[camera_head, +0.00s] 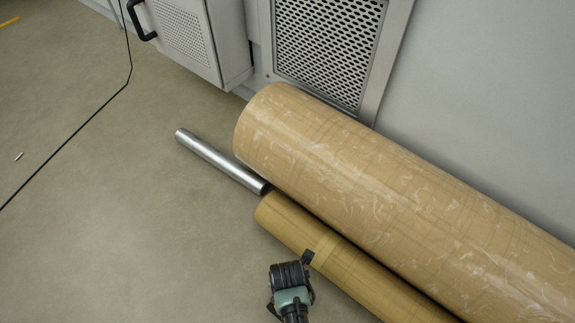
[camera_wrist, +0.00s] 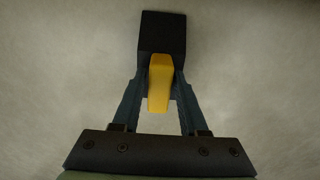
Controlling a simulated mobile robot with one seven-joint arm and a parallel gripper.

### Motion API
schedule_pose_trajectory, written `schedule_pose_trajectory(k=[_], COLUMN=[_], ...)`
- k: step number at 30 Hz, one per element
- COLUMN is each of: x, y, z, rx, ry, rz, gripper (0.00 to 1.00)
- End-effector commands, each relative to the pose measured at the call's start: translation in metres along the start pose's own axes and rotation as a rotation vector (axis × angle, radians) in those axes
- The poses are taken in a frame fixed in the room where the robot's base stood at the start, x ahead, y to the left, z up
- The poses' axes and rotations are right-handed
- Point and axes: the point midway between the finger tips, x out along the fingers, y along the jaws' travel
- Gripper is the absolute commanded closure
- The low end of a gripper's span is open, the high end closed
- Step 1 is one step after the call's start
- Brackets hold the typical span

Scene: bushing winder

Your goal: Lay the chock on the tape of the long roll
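The chock is a black block (camera_wrist: 163,35) with a yellow grip (camera_wrist: 160,82). My gripper (camera_wrist: 160,70) has both fingers closed in on the yellow grip, with the black block beyond the fingertips. In the head view the chock's dark end (camera_head: 307,257) shows at the front edge of the thinner brown roll, beside its tape; I cannot tell whether it touches. The thinner roll (camera_head: 370,282) lies on the floor with a metal core sticking out. Its paler tape band (camera_head: 325,250) runs around it. The wrist view shows only plain floor behind the chock.
A much thicker wrapped roll (camera_head: 380,195) lies right behind the thinner one. The metal core (camera_head: 220,160) juts out to the upper left. Grey cabinets with a mesh panel (camera_head: 330,40) stand behind. The floor (camera_head: 120,230) at the left is mostly clear.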

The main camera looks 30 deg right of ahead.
Motion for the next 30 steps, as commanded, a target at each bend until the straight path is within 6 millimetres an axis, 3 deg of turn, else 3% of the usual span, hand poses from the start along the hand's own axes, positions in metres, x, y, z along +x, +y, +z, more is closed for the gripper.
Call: schedule_pose_trajectory(k=[3,14,30], x=[0.0,-0.007,-0.101], y=[0.0,0.0,0.0], z=[0.0,0.0,0.0], rx=[0.0,0.0,0.0], ry=[0.0,0.0,0.0], rz=[0.0,0.0,0.0], gripper=[0.38,0.38,0.38])
